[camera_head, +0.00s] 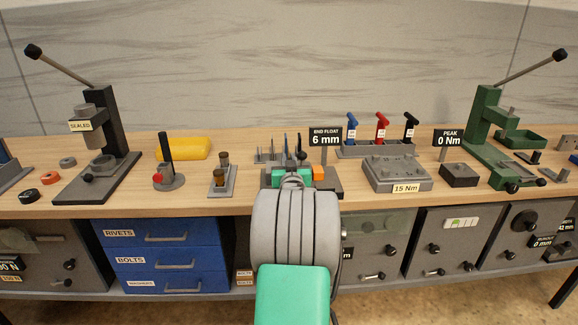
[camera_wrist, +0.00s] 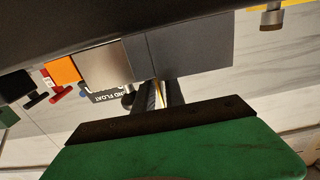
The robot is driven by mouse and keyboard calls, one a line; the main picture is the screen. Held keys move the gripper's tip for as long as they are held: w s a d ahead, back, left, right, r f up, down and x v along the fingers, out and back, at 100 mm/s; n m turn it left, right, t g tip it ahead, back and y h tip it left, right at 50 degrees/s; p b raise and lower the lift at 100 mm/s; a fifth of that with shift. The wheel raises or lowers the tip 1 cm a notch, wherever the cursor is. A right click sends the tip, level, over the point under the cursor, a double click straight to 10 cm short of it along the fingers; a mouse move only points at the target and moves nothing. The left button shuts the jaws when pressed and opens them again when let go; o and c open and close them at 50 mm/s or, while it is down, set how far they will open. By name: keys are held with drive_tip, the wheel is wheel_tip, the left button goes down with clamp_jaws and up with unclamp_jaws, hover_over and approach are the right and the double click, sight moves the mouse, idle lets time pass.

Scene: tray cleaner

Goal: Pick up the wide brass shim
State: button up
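In the wrist view, the dark fingers of my gripper (camera_wrist: 162,94) stand close together beside grey metal blocks (camera_wrist: 180,55). A thin yellowish sliver shows between the fingers; I cannot tell whether it is the wide brass shim or the background seen through a gap. In the head view, my arm hides most of my gripper, which is low over the bench behind the wrist. I cannot pick out the brass shim for certain in either view. A small grey rack with upright pieces (camera_head: 268,156) stands just behind and left of my gripper.
An orange block (camera_head: 319,170) and the END FLOAT 6 mm sign (camera_head: 325,137) are close to the right of my gripper. A grey torque block (camera_head: 397,172) stands farther right. A wooden post stand (camera_head: 222,182) and a yellow bin (camera_head: 184,148) are to the left.

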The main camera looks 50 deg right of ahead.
clamp_jaws()
idle(0.8)
idle(0.6)
